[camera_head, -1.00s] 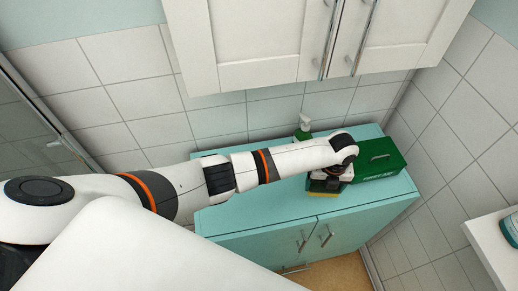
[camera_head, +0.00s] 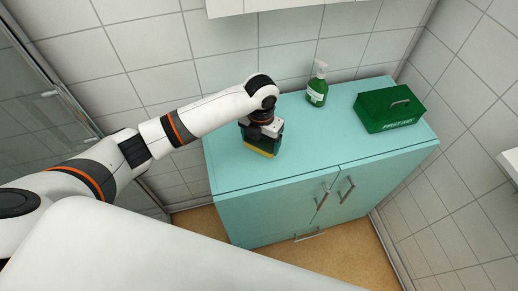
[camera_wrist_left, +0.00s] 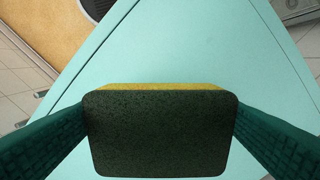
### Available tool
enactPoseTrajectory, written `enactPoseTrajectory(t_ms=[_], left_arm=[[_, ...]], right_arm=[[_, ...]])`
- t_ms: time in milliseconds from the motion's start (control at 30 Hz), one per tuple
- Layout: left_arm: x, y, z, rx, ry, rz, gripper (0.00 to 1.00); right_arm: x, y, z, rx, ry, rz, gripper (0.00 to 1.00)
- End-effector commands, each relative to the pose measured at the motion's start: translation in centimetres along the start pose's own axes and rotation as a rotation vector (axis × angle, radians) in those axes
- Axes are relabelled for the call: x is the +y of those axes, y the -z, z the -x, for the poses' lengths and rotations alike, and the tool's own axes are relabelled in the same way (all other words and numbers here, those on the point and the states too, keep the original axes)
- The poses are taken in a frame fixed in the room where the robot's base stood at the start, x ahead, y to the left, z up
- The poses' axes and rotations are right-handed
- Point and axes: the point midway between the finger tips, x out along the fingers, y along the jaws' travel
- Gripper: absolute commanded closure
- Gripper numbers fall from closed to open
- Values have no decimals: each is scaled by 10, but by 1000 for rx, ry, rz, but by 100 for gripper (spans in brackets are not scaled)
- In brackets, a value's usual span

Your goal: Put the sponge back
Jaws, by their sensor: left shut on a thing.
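The sponge (camera_head: 258,152) has a dark green scouring side and a yellow side. My left gripper (camera_head: 263,138) is shut on it, over the left part of the turquoise cabinet top (camera_head: 315,135). In the left wrist view the sponge (camera_wrist_left: 160,132) fills the space between the two green fingers, with its dark side facing the camera and a yellow strip along its upper edge. I cannot tell whether its underside touches the top. My right gripper is not in view.
A green soap pump bottle (camera_head: 317,88) stands at the back of the cabinet top. A green first aid box (camera_head: 390,108) stands at the right. The top between sponge and box is clear. A white wall cabinet (camera_head: 240,7) hangs above.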

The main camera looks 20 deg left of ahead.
Motion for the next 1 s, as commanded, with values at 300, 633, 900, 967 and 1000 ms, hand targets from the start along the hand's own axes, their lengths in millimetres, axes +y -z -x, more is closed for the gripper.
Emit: enactPoseTrajectory(t_ms=[300, 633, 900, 967, 1000], left_arm=[[1, 0, -38, -3, -1, 3, 33], [0, 0, -48, 1, 0, 1, 33], [0, 0, -50, 1, 0, 2, 0], [0, 0, -50, 1, 0, 2, 0], [0, 0, -50, 1, 0, 2, 0]], right_arm=[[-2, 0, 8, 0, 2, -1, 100], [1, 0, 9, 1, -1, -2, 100], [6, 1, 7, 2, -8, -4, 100], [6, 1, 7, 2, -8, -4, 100], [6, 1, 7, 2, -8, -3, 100]])
